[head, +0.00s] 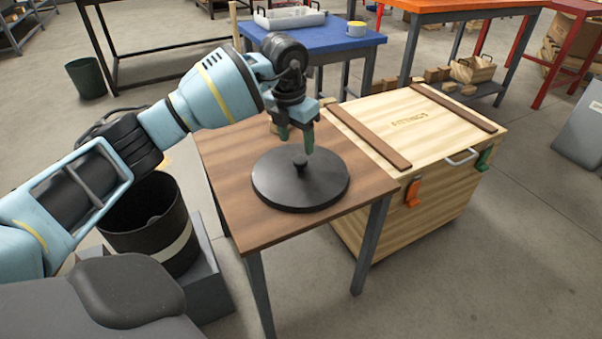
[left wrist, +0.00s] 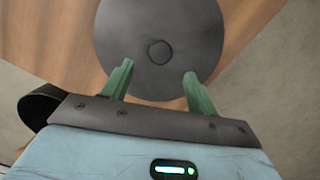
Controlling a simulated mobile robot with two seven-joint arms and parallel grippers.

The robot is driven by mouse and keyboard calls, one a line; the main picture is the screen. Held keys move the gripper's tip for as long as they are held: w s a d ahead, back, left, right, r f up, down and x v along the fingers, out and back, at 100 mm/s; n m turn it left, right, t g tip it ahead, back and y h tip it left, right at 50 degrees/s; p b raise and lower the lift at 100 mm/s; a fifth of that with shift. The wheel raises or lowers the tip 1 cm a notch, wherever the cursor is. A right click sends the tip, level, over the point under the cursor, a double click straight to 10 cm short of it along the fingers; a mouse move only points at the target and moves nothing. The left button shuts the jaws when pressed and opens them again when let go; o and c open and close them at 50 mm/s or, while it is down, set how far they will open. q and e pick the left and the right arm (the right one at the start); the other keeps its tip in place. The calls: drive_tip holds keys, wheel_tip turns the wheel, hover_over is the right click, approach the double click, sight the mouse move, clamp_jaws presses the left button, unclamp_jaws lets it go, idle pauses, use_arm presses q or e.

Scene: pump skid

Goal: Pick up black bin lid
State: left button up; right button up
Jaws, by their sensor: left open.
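The black bin lid (head: 299,188) is a round dark disc with a small knob (head: 300,161) at its centre. It lies flat on a brown wooden table (head: 233,165). In the left wrist view the lid (left wrist: 160,80) is ahead of the fingers, with its knob (left wrist: 159,51) beyond the fingertips and between their lines. My left gripper (head: 296,145) is open and empty, pointing down above the lid near the knob. Its green fingers also show in the left wrist view (left wrist: 156,72), spread apart. My right gripper is not in view.
A black open bin (head: 146,240) with a pale band stands left of the table, beneath my left arm. A wooden crate (head: 455,125) with orange and green latches stands close on the right. A blue table (head: 325,38) is behind. Bare tabletop surrounds the lid.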

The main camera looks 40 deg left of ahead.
sight(300, 159)
use_arm(q)
drive_tip(key=f, duration=0.2)
drive_tip(key=shift+w+f+b, duration=0.2)
drive_tip(key=shift+f+b, duration=0.1)
drive_tip(key=shift+b, duration=0.05)
drive_tip(key=shift+w+f, duration=0.1)
drive_tip(key=shift+f, duration=0.2)
drive_tip(key=f+b, duration=0.1)
drive_tip(key=f, duration=0.1)
drive_tip(key=w+f+b, duration=0.1)
drive_tip(key=f, duration=0.1)
drive_tip(key=shift+f, duration=0.3)
drive_tip(key=shift+r, duration=0.1)
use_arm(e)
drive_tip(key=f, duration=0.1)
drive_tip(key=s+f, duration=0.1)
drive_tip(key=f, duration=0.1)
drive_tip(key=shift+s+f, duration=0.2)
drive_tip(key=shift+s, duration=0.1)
use_arm(q)
drive_tip(key=shift+c, duration=0.9)
drive_tip(key=c, duration=1)
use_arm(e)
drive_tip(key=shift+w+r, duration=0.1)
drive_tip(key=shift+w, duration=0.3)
